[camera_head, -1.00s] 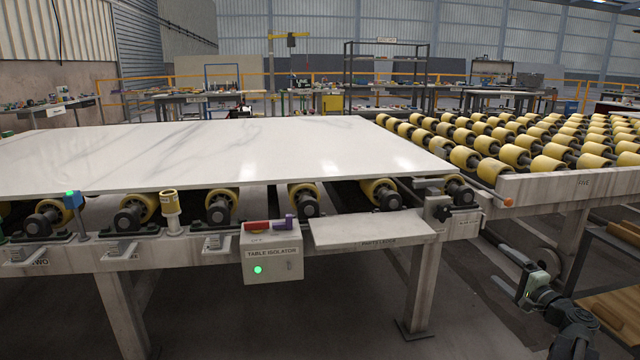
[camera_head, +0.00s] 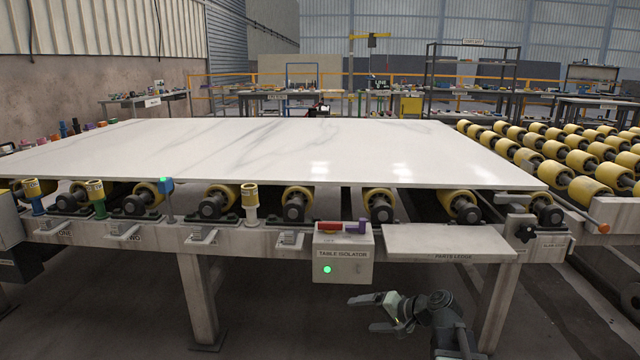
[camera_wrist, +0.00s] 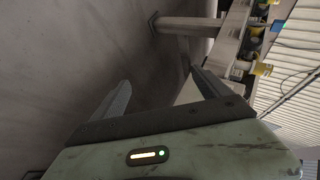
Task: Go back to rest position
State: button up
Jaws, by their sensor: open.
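My gripper (camera_head: 372,311) is low in front of the table, below the table isolator box, with its fingers pointing left in the head view. Its jaws are apart and nothing is between them. In the wrist view the two fingers (camera_wrist: 158,100) are spread, with the grey floor and a table leg (camera_wrist: 185,25) beyond. My gripper touches nothing that I can see.
A white marble slab (camera_head: 300,155) lies on the roller table. The isolator box (camera_head: 343,254) shows a green light and has a red and a purple item on top. The parts ledge (camera_head: 450,241) is bare. Yellow rollers (camera_head: 545,150) fill the right side.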

jog(key=s+a+f+n+g+h, duration=0.4)
jog(key=s+a+f, duration=0.3)
jog(key=s+f, duration=0.15)
jog(key=s+d+f+g+h, duration=0.25)
jog(key=s+d+h, duration=0.25)
jog(key=s+d, duration=0.3)
notch_tip(320, 180, up, 39)
jog(key=w+d+p, duration=0.1)
jog(key=p, duration=3.7)
jog(key=shift+d+f+n, duration=0.15)
jog(key=shift+d+n, duration=0.15)
jog(key=shift+d, duration=0.1)
jog(key=shift+g, duration=0.25)
